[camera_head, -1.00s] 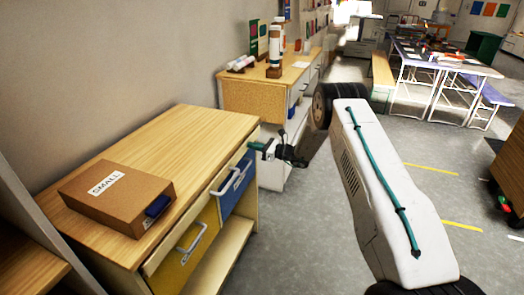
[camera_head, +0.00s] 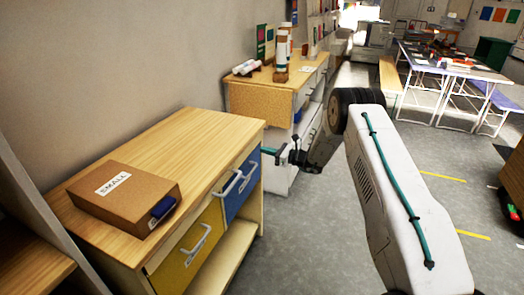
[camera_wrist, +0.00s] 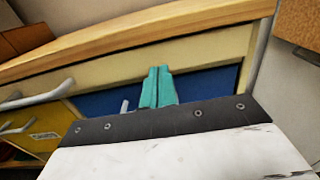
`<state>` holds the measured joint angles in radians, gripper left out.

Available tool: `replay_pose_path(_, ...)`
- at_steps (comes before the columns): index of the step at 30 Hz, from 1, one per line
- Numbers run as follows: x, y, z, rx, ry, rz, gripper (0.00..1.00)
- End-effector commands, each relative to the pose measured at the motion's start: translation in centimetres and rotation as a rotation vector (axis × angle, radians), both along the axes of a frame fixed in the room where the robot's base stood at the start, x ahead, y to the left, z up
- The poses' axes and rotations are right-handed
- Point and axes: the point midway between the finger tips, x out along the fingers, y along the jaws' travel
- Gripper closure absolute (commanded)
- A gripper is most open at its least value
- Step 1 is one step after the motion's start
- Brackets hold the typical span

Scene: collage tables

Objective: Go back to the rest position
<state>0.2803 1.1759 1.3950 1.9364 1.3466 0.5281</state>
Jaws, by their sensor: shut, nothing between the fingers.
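My gripper (camera_head: 268,151) is by the right end of the near wooden cabinet, just off its front edge. In the wrist view its two teal fingers (camera_wrist: 157,88) are together with nothing between them. Behind them in that view are the cabinet's wooden top edge (camera_wrist: 130,38) and a blue drawer front (camera_wrist: 205,83). In the head view my white arm reaches in from the right, and the fingertips are small and partly hard to make out there.
The near cabinet (camera_head: 190,130) has a yellow drawer (camera_head: 185,262) and a blue drawer (camera_head: 243,187) with white handles. A brown box labelled SMALL (camera_head: 125,200) lies on top. A second cabinet (camera_head: 258,98) stands behind.

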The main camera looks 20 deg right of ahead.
Motion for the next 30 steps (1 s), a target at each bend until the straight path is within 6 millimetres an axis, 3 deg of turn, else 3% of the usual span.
replay_pose_path(7, -4.0, -5.3, 0.0, 0.001, 0.002, -0.010, 1.00)
replay_pose_path(13, -5.9, -7.6, -0.1, 0.002, 0.002, -0.009, 1.00)
replay_pose_path(24, -7.0, -7.7, -0.7, -0.043, -0.015, 0.019, 1.00)
replay_pose_path(28, -9.9, -6.0, -3.0, -0.108, 0.013, 0.111, 1.00)
replay_pose_path(30, -12.2, -4.8, -3.0, -0.168, 0.017, 0.196, 1.00)
